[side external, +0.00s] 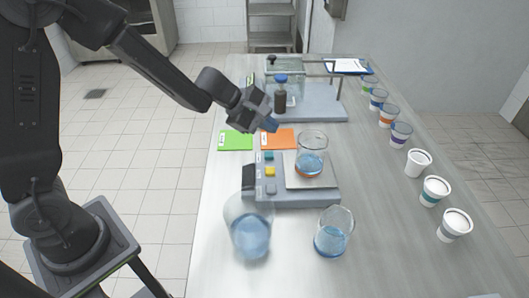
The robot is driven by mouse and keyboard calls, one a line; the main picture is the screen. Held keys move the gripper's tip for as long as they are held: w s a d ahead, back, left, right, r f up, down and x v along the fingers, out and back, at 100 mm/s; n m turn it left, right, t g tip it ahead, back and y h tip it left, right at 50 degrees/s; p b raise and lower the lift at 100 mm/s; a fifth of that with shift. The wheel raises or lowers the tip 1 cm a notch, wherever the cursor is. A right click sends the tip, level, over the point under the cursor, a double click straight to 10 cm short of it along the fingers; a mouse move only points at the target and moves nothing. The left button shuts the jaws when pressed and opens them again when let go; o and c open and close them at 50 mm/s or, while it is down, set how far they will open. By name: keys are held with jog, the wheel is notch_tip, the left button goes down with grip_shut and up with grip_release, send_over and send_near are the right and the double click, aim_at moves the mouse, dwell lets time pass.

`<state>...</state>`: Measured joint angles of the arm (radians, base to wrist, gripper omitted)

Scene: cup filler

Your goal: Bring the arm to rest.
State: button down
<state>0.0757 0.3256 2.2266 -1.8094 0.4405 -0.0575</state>
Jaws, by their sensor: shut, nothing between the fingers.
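My gripper (270,124) is at the end of the arm, which reaches in from the left. It is shut and empty, held above the table near the orange card (283,139). The scale (300,196) with coloured buttons is in front of it, and a beaker of blue liquid (311,162) stands on its plate. The gripper looks apart from the beaker.
A large blue-filled vessel (249,232) and a beaker (332,237) stand at the front. A row of several cups (419,162) lines the right side. A brown bottle with a blue cap (280,97) and a glass box (299,75) stand behind. A green card (235,140) lies left.

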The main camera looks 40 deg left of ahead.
jog(key=s+d+r+m+g, duration=0.1)
jog(key=s+d+r+m, duration=0.2)
jog(key=s+r+m, duration=0.8)
jog(key=s+a+m+y, duration=0.3)
jog(key=s+a+m, duration=0.1)
jog(key=s, duration=0.3)
jog(key=s+a+r+m+y, duration=0.1)
jog(key=s+a+m+y, duration=0.2)
jog(key=s, duration=0.5)
jog(key=shift+a+m, duration=0.35)
jog(key=shift+m, duration=0.15)
jog(key=shift+s+r, duration=0.1)
